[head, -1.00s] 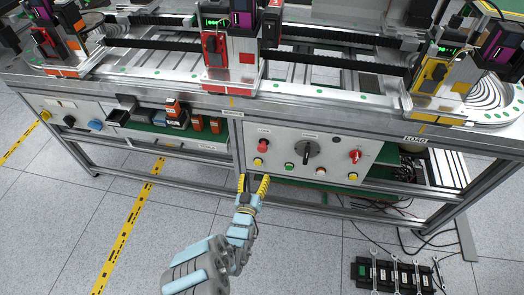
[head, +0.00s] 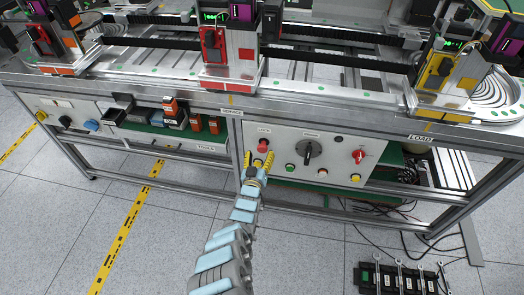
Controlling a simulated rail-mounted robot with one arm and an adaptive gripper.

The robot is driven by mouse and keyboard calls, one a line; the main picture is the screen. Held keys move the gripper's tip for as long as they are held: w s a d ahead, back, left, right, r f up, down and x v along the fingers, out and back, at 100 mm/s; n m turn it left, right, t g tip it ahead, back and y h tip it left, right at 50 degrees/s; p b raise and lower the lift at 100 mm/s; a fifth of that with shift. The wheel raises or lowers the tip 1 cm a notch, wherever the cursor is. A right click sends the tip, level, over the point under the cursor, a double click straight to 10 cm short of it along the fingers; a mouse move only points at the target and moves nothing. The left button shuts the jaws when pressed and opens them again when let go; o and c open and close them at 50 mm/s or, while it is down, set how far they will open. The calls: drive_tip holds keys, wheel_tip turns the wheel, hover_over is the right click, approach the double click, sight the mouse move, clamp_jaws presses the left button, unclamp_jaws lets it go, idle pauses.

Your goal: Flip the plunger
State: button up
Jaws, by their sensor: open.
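No part is clearly marked as the plunger. The grey-white control panel (head: 335,152) on the bench front carries a red mushroom-shaped knob (head: 263,145) at its upper left, a large black rotary knob (head: 310,149) in the middle and a red switch (head: 359,156) at the right. My gripper (head: 259,157), with yellow fingers, is open in front of the panel's left part. Its fingertips show just below and to either side of the red mushroom knob. I cannot tell whether they touch it. The yellow button below that knob is hidden behind my gripper.
A green button (head: 290,167) and a yellow button (head: 355,178) sit low on the panel. A bin shelf with orange boxes (head: 196,123) is to the left. Wrenches on a black rack (head: 400,279) and loose cables lie on the floor at right.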

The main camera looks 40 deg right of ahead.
sight(262, 150)
drive_tip(key=b+x, duration=0.1)
drive_tip(key=x, duration=0.1)
drive_tip(key=shift+w+d+f+b, duration=0.15)
drive_tip(key=shift+w+d+b, duration=0.05)
drive_tip(key=shift+d+b, duration=0.1)
drive_tip(key=shift+w+d, duration=0.35)
drive_tip(key=shift+s, duration=0.1)
clamp_jaws()
